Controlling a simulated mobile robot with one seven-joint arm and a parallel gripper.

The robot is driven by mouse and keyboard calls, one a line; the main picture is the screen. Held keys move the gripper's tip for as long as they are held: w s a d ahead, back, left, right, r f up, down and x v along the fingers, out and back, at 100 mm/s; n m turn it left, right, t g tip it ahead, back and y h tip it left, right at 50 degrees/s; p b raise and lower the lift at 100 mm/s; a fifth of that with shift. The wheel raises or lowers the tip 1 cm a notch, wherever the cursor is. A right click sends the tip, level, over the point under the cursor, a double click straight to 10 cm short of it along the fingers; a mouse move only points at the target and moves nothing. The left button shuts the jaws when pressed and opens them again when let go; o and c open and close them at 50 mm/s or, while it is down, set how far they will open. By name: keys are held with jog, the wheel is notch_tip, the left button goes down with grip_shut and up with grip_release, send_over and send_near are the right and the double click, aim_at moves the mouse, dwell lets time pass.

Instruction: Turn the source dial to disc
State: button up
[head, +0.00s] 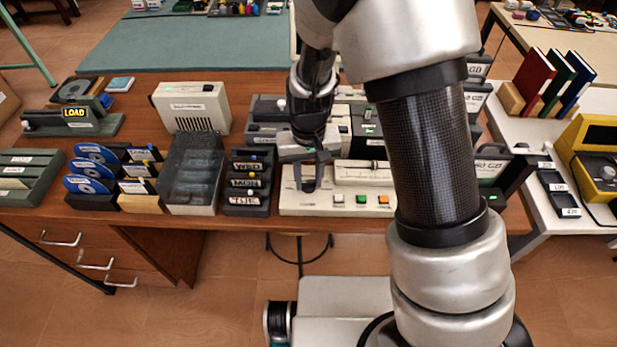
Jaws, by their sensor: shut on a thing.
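My gripper (310,180) points down over the left part of a cream control box (321,205) on the brown desk. Its fingers are closed in on something small on the box's top. That must be a knob or dial by its place, but the fingers hide it and I cannot read any mark or setting. The box's front shows white, green and orange buttons (361,199) and a pale strip (363,173) behind them, right of my gripper.
Left of the box stand a dark rack of labelled slots (247,183), a smoky clear case (192,168), disc holders (88,168) and a cream speaker-like unit (192,105). Grey devices (268,108) stand close behind my gripper. My arm hides the desk to the right.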

jog(key=o, duration=1)
jog(key=shift+o, duration=0.2)
jog(key=shift+r, duration=0.1)
notch_tip(320, 180, up, 17)
jog(key=p, duration=0.2)
jog(key=shift+r, duration=0.15)
notch_tip(320, 180, up, 6)
jog(key=r+t+p, duration=0.1)
jog(key=p, duration=0.1)
send_over(309, 183)
jog(key=s+d, duration=0.2)
jog(key=d, duration=0.1)
jog(key=s+d+r+m+t+p, duration=0.2)
jog(key=s+d+r+t+p, duration=0.2)
jog(key=s+d+r, duration=0.8)
jog(key=shift+s+d+r+t+p, duration=0.15)
jog(key=shift+s+r+t+p, duration=0.2)
jog(key=shift+r, duration=0.25)
